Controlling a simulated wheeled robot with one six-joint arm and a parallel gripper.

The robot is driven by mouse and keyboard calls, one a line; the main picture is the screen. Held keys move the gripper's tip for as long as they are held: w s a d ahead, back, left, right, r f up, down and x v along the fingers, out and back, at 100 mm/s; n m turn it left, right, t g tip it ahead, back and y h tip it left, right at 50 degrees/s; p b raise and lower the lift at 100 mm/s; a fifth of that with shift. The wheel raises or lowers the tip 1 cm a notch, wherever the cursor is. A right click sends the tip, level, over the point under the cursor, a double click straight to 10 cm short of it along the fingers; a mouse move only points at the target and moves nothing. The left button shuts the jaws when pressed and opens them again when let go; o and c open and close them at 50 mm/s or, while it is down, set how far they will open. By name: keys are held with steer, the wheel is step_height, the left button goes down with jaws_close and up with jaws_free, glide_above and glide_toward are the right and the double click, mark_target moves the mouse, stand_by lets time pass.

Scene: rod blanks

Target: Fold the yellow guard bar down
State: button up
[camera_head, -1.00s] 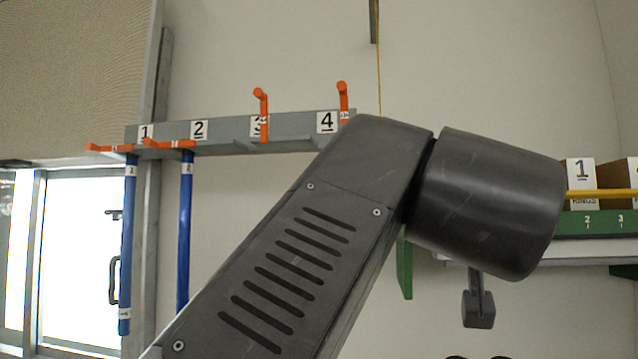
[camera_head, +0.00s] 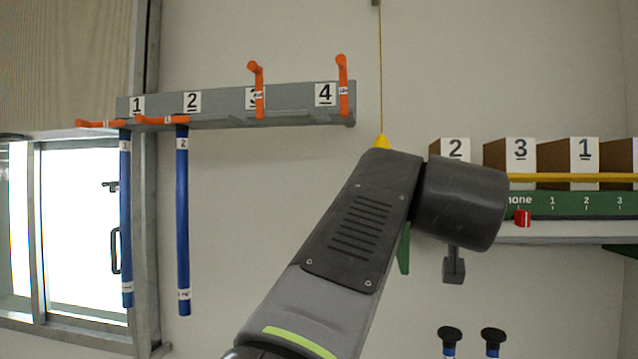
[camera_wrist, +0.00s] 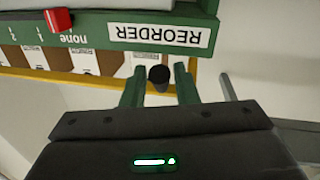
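The yellow guard bar (camera_head: 575,178) runs level across the fronts of the numbered boxes, above the green rail, in the head view. Its left end is hidden behind my arm. In the wrist view, which looks upside down, the yellow bar (camera_wrist: 75,86) passes behind my fingers and turns along the shelf end. My gripper (camera_wrist: 160,80) shows there with two green fingers apart. A dark round knob (camera_wrist: 159,77) stands between the fingertips; whether it joins the bar or is touched, I cannot tell.
A grey rack (camera_head: 225,122) with orange levers and two hanging blue rods (camera_head: 183,220) is at left. Two black-topped blue posts (camera_head: 492,340) stand low right.

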steer(key=shift+x, duration=1.3)
steer(key=shift+c, duration=0.5)
jaws_close()
